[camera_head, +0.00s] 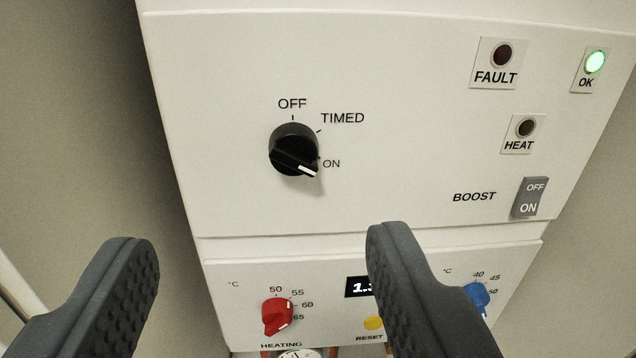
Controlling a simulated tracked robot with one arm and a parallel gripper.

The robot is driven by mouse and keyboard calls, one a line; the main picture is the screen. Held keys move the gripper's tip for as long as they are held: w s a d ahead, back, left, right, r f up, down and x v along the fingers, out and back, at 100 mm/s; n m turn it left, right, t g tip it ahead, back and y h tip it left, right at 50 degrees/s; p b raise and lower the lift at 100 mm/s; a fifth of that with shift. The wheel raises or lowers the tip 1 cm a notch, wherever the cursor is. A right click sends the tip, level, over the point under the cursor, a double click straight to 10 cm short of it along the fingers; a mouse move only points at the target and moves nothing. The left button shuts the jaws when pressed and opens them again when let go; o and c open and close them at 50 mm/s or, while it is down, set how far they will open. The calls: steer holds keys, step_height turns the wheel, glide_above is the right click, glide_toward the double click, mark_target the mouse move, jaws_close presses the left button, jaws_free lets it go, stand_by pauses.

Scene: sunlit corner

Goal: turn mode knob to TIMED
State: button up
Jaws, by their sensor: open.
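The black mode knob (292,148) is on the upper white panel, with marks for OFF, TIMED and ON around it. Its white pointer line points right and slightly down, by the ON label (331,163). The TIMED label (342,118) is at the knob's upper right, and OFF (292,104) is above it. My gripper (262,245) is open and empty, with one dark finger at the lower left and the other at the lower centre. In the picture the knob sits above the gap between the fingertips, and neither finger touches it.
Below are a red heating knob (276,317), a blue knob (478,297), a yellow reset button (373,323) and a small display (357,287), partly hidden by my right finger. A grey BOOST switch (530,197) is at right. The green OK lamp (595,62) is lit; FAULT (502,55) and HEAT (525,128) are dark.

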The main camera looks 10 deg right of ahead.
steer(key=p, duration=0.1)
glide_toward(294, 169)
steer(key=shift+t, duration=0.3)
steer(key=shift+w+d+f+p, duration=0.15)
steer(key=shift+w+p, duration=0.5)
steer(key=shift+w, duration=1.75)
steer(key=shift+w+f+p, duration=0.1)
steer(key=shift+w+p, duration=0.55)
steer(key=shift+w, duration=1.8)
steer(key=c, duration=1)
